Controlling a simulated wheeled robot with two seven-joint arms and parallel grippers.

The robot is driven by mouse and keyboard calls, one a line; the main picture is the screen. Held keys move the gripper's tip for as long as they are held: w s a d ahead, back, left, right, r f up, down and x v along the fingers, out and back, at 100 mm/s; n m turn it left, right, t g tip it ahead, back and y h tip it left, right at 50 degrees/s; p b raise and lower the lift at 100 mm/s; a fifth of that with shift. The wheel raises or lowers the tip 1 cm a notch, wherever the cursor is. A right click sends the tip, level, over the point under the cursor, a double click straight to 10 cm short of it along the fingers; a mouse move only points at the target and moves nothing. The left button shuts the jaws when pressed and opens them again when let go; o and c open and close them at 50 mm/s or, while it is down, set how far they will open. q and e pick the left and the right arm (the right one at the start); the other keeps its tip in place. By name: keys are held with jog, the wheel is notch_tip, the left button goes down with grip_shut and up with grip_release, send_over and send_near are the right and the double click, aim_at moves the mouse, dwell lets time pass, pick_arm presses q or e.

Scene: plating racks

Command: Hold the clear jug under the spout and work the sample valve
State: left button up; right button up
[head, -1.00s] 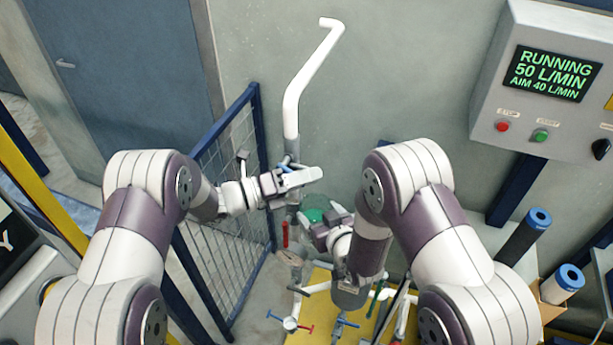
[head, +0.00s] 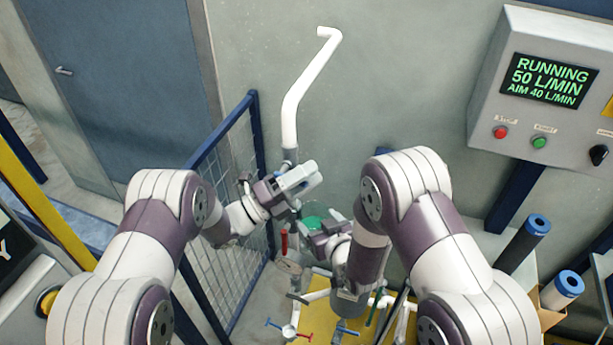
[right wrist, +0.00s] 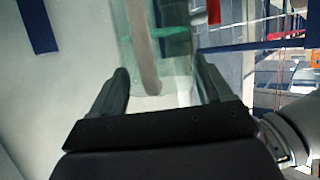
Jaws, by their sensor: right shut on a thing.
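The clear jug (right wrist: 168,72) shows in the right wrist view as a see-through, green-tinted body between the two fingers. Its green part (head: 317,222) shows in the head view beside the standing pipe. My right gripper (right wrist: 164,88) is shut on the jug; it also shows in the head view (head: 322,236), low and right of the pipe. My left gripper (head: 312,178) is in front of the pipe, above the jug. Its jaw gap is not clear. The sample valve and spout cannot be made out behind the grippers. A red lever (head: 284,243) hangs below on the pipe.
A white pipe (head: 292,110) rises along the wall. A blue mesh fence (head: 225,185) stands close on the left. Lower pipes carry blue and red valve handles (head: 282,327) over a yellow floor area. The control panel (head: 549,80) at right reads RUNNING, 50 L/MIN, AIM 40 L/MIN.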

pick_arm(q)
jog(key=v, duration=1.2)
jog(key=shift+f, duration=0.25)
pick_arm(e)
jog(key=s, duration=1.2)
jog(key=shift+s+a, duration=0.2)
jog(key=shift+a, duration=0.2)
